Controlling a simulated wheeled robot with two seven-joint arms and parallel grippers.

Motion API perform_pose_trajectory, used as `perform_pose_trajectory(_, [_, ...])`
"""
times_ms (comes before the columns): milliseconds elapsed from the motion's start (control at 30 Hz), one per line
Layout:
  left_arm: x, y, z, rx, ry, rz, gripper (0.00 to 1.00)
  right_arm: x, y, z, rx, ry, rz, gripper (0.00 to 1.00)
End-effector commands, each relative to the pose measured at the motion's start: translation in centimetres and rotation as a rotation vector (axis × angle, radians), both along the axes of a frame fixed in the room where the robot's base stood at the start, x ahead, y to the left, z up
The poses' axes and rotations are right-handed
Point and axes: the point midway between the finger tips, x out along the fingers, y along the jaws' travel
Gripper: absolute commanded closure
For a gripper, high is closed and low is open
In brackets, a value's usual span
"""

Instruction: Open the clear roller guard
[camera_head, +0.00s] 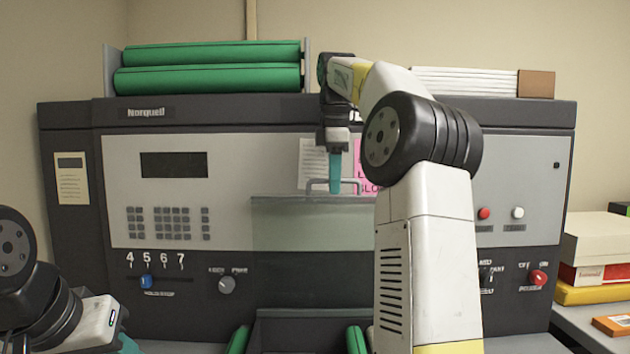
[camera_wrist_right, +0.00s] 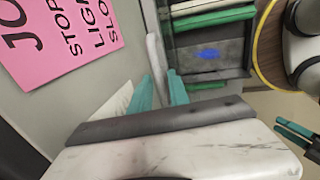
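The clear roller guard (camera_head: 310,225) is a greenish see-through panel upright on the front of the laminator (camera_head: 230,180), and it looks closed. Its grey bar handle (camera_head: 318,182) runs along the top edge. My right gripper (camera_head: 336,188) points down at the handle. In the right wrist view its teal fingers (camera_wrist_right: 161,90) stand on either side of the grey handle (camera_wrist_right: 155,55), which fills the gap between them. My left gripper (camera_head: 127,345) is mostly cut off at the lower left. Its two fingers (camera_wrist_right: 293,136) show apart and empty at the right of the wrist view.
A pink notice (camera_head: 368,178) is on the panel behind my right arm. Green rolls (camera_head: 208,65) lie on top of the machine. Buttons and a red knob (camera_head: 538,277) are at the right of the panel. Boxes (camera_head: 592,255) stand on the right-hand table.

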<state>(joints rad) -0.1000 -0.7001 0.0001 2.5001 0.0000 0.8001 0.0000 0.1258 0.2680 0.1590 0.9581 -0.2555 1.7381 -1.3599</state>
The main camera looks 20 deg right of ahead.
Motion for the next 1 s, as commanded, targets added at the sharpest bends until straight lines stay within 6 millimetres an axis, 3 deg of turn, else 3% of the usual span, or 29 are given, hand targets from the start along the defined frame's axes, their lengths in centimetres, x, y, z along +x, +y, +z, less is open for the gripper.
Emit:
perform_pose_trajectory(400, [0.0, 0.0, 0.0, 0.0, 0.0, 0.0, 0.64, 0.0, 0.0, 0.3, 0.0, -0.004, -0.001, 0.68])
perform_pose_trajectory(867, [0.0, 0.0, 0.0, 0.0, 0.0, 0.0, 0.64, 0.1, 0.0, 3.5, -0.001, -0.003, -0.001, 0.68])
perform_pose_trajectory(1000, [0.0, 0.0, 0.0, 0.0, 0.0, 0.0, 0.64, -1.2, 0.5, 3.8, -0.001, -0.002, 0.001, 0.68])
